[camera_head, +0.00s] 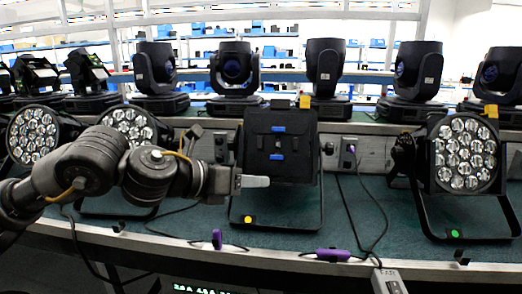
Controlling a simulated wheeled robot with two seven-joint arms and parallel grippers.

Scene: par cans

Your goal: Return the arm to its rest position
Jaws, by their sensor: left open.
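My left arm comes in from the left edge and reaches over the green table. My left gripper (258,181) shows light grey fingers pointing right, seen side-on, open and with nothing held. It is in front of the lower left part of a dark par can (279,145), which shows a flat face with blue tabs and sits in a stand with an orange dot. Whether the fingers touch it I cannot tell. Another par can (465,155) faces me with its lenses at right. Two more, a left one (32,136) and one partly behind my arm (131,124), show lenses. My right gripper is not in view.
A row of moving-head lights (235,70) stands on the ledge behind. Cables with purple connectors (333,255) lie along the table's front edge, with a white box (388,281) at the front. Green table top (365,215) is mostly bare right of the middle can.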

